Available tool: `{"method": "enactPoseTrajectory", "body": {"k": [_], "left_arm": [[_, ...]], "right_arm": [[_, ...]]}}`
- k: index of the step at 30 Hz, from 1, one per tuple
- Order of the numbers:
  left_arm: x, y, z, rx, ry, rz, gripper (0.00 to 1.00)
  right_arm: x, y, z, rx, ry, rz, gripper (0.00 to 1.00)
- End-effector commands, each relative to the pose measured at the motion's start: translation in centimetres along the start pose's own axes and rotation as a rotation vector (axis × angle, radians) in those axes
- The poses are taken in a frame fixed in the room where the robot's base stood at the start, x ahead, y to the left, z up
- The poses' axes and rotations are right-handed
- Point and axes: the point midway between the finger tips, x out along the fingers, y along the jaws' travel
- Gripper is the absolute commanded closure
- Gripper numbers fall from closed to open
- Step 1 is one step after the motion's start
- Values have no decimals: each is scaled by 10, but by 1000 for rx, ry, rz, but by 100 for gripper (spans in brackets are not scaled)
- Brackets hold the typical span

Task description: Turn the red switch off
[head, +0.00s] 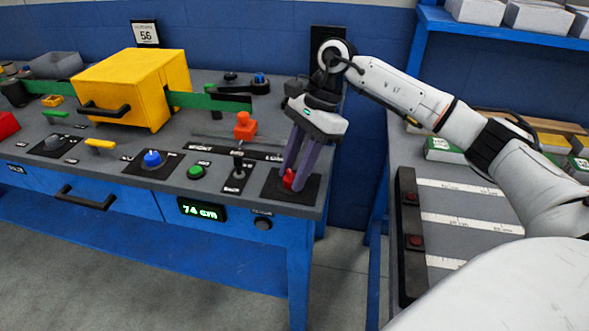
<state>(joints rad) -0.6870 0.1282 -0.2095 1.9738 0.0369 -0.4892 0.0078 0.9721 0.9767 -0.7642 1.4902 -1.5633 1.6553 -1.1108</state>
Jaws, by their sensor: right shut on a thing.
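The red switch (289,179) sits on a dark square plate (304,191) at the right front corner of the grey workbench. My right gripper (292,180) points down over it, with its long purple-grey fingers closed around the switch's red handle. The fingers hide part of the handle, so I cannot tell clearly which way it is set. My left gripper is not in view.
Left of the switch stand a small black lever (238,165), a green button (195,172) and a blue knob (152,159). An orange-red piece (245,126) and a yellow box (130,88) stand behind. A second bench (470,200) lies right, across a gap.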

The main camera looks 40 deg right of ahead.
Motion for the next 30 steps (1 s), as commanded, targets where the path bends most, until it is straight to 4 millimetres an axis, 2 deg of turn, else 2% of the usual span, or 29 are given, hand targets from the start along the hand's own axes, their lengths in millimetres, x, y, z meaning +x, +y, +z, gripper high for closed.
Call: {"method": "enactPoseTrajectory", "body": {"k": [3,4,7,15,19,30], "left_arm": [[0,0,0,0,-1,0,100],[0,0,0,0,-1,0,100],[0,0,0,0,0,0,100],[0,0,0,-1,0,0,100],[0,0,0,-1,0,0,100],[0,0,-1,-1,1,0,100]], "right_arm": [[-1,-1,0,-2,1,-3,93],[-1,-1,0,-2,0,-3,69],[-1,0,0,-1,1,-3,53],[-1,0,0,0,0,-2,53],[-9,-1,0,0,0,-4,53],[-78,-1,0,0,0,-6,53]]}}
